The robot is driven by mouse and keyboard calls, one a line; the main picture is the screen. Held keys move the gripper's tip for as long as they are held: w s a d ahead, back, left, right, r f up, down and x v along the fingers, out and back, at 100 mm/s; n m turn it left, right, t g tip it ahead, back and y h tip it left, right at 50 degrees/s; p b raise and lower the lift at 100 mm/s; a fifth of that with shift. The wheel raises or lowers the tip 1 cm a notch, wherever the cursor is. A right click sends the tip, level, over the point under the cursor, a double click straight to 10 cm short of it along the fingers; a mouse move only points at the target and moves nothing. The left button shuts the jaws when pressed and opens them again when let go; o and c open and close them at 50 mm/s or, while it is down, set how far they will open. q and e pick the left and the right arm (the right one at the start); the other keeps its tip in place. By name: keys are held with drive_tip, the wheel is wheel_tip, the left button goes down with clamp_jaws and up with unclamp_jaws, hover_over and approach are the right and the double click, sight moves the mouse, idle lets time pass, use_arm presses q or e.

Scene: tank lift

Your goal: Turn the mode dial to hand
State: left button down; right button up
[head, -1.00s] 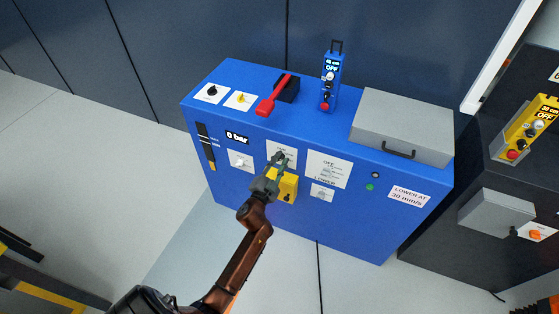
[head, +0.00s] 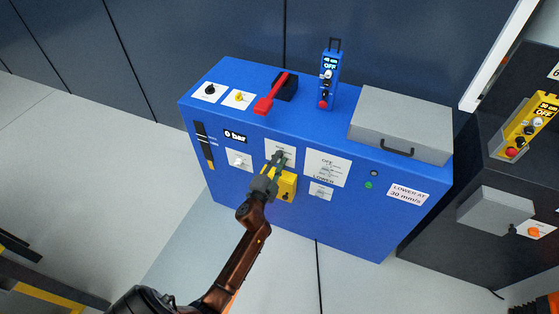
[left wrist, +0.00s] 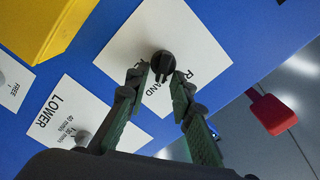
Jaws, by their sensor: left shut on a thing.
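The mode dial (left wrist: 163,64) is a small round black knob on a white plate (left wrist: 200,35). The word HAND is partly readable on that plate in the left wrist view. My left gripper (left wrist: 160,78) is shut on the dial, one fingertip at each side of it. In the head view, my left gripper (head: 278,160) reaches up to the same plate (head: 271,146) on the front of the blue cabinet (head: 225,204) and hides the dial. I cannot tell exactly which mark the dial points at. My right gripper is not in view.
A yellow box (head: 288,187) sits just below the plate, close to my left gripper. A red lever (head: 271,98), a blue pendant (head: 329,80) and a grey case (head: 400,120) are on top. A LOWER plate (left wrist: 75,112) is beside the dial's plate.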

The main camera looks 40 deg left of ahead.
use_arm(q)
drive_tip(key=c, duration=2)
unclamp_jaws()
drive_tip(key=shift+c, duration=0.2)
drive_tip(key=v, duration=1.2)
drive_tip(key=shift+f, duration=0.2)
